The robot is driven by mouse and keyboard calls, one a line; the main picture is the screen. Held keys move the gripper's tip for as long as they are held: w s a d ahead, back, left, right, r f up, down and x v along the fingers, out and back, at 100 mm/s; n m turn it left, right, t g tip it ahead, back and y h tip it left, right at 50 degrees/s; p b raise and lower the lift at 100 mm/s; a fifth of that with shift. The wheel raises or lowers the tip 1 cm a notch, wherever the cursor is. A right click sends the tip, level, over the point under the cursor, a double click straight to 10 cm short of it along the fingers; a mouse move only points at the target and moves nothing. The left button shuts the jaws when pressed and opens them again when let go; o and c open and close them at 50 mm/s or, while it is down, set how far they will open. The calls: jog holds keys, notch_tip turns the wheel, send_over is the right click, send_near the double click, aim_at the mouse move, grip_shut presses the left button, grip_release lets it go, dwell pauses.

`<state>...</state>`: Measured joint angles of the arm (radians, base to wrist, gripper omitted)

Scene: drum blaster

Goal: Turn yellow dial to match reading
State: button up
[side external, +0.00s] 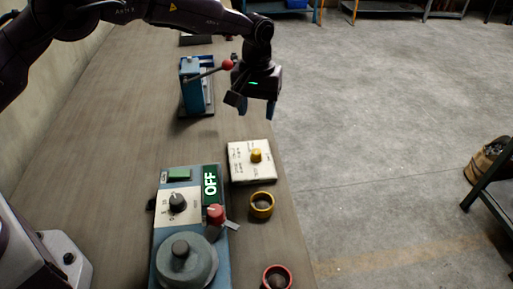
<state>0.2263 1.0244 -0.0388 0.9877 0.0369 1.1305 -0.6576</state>
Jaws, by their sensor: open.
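The yellow dial (256,155) is a small knob on a cream panel (240,175) with dark printed markings, near the right edge of the bench. The markings are too small to read. My gripper (257,108) is open and empty, pointing down above and beyond the panel, apart from the dial. I cannot read any value on the small display.
A red knob (215,213) and a grey round drum (186,262) are on the machine. A yellow ring (261,205) and a red ring (277,278) lie near the bench edge. A blue device (190,82) with a red-ball lever (227,65) stands beside my gripper. The left bench (95,140) is clear.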

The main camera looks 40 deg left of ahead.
aim_at(257, 150)
notch_tip(257, 150, down, 12)
jog(key=shift+f, duration=0.2)
dwell(0.4)
jog(key=c, duration=0.9)
